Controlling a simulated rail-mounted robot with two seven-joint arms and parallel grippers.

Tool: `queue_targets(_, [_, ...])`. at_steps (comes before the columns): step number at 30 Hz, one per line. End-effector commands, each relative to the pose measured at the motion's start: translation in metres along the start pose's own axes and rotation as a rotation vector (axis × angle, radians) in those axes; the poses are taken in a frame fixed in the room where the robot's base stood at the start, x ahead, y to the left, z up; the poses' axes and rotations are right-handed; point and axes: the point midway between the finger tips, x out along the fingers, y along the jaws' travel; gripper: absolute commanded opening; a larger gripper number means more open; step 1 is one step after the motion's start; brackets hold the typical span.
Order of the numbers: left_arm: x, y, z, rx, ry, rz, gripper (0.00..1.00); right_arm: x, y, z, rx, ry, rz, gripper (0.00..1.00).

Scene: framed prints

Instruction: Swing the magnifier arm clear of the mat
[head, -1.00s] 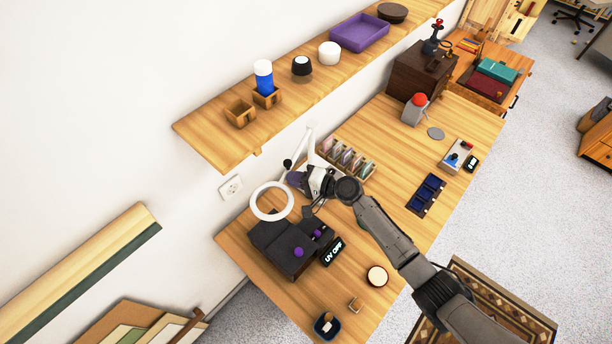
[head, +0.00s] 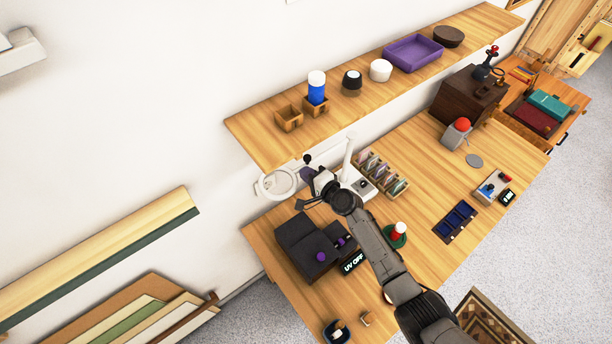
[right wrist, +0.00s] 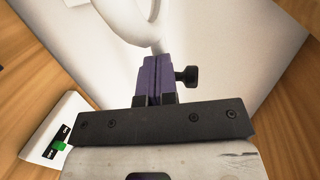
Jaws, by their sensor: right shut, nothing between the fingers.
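The magnifier is a white ring (head: 262,187) on a white arm, with an upright white post (head: 349,152) on a base near the back of the bench. The ring stands close to the wall, past the bench's back edge. My right gripper (head: 308,173), with purple fingers, is shut and empty just right of the ring. In the right wrist view its fingers (right wrist: 153,75) are together, and the ring (right wrist: 113,18) rises behind them. A black knob (right wrist: 187,76) sits right beside the fingers. Contact cannot be told. I cannot make out a mat; my right arm covers part of the bench.
A dark grey box (head: 295,236) with purple knobs and a "UV OFF" display stands at the bench's left. A rack of coloured items (head: 384,172) stands behind my forearm. A wooden shelf (head: 258,140) overhangs the back. A blue tray (head: 457,220) lies right.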

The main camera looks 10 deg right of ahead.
Motion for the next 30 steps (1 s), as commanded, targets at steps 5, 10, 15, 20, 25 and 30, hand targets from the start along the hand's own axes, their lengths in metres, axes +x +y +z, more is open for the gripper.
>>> queue_targets(5, [0.001,0.001,0.0,-0.002,0.001,0.002,0.0,0.001,0.006,0.001,0.003,-0.001,0.01,0.0])
queue_targets(10, [-0.001,0.001,-0.001,-0.003,0.001,0.002,0.0,-0.002,0.006,0.002,0.003,-0.003,0.012,0.0])
queue_targets(15, [-0.013,0.0,-0.006,-0.003,0.003,0.002,0.0,-0.018,0.003,0.006,0.001,-0.009,0.012,0.0])
queue_targets(20, [-0.026,0.0,-0.01,-0.003,0.003,0.002,0.0,-0.046,0.002,0.014,-0.002,-0.019,0.01,0.0])
queue_targets(25, [-0.028,0.0,-0.01,-0.002,0.003,0.002,0.0,-0.08,0.003,0.016,-0.003,-0.019,0.007,0.0])
queue_targets(30, [-0.029,-0.002,-0.01,0.001,0.002,-0.001,0.0,-0.108,0.003,0.018,-0.003,-0.018,0.006,0.0])
